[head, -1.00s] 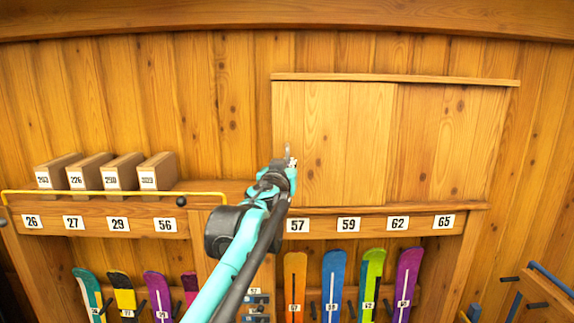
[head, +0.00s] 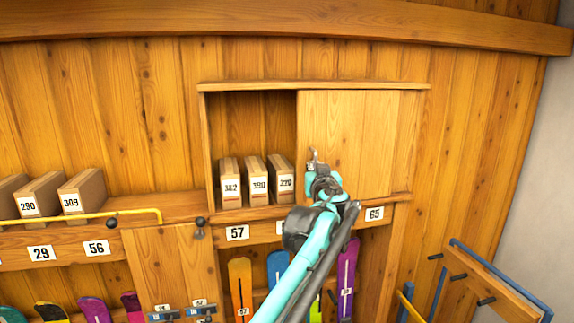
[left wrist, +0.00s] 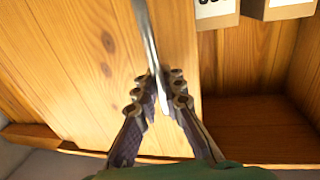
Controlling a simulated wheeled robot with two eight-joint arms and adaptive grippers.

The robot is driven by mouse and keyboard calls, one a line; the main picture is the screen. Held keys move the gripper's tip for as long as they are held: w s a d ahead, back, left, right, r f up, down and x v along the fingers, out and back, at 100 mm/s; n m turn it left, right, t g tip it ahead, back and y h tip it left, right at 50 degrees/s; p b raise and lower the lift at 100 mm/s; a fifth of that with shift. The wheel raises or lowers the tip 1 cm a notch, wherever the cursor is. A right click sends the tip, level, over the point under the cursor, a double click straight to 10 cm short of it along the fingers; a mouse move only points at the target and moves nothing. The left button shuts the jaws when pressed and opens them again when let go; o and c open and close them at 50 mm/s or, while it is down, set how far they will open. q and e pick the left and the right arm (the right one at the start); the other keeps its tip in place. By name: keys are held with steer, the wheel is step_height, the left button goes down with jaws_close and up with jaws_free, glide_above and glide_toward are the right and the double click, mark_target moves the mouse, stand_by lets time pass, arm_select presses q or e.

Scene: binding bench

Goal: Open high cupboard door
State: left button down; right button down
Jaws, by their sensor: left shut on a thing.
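The high cupboard (head: 205,150) on the plank wall has a pale sliding wooden door (head: 365,130), which stands over its right part. The left part is open and shows the inside. My left gripper (head: 314,172) is at the door's left edge, shut on the upright metal handle (head: 312,155). In the left wrist view the gripper's fingers (left wrist: 163,95) close around the handle bar (left wrist: 148,35). My right gripper is in neither view.
Several boxes (head: 256,182) with number labels stand inside the open part. More boxes (head: 82,195) stand on the left shelf behind a yellow rail (head: 140,213). Colored skis (head: 240,285) stand below. A rack (head: 490,285) is at the lower right.

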arm_select(q)
steer(key=shift+w+d+p, duration=0.15)
steer(key=shift+w+d, duration=0.05)
steer(key=shift+d, duration=0.5)
steer(key=shift+w+d+p, duration=0.1)
steer(key=shift+w+d, duration=0.1)
steer(key=shift+d, duration=0.5)
steer(key=shift+w+d+p, duration=0.15)
steer(key=shift+w+d, duration=0.05)
steer(key=shift+d, duration=0.5)
steer(key=c, duration=1.6)
jaws_free()
steer(key=shift+s, duration=0.1)
steer(key=s, duration=1.2)
steer(key=shift+d, duration=0.45)
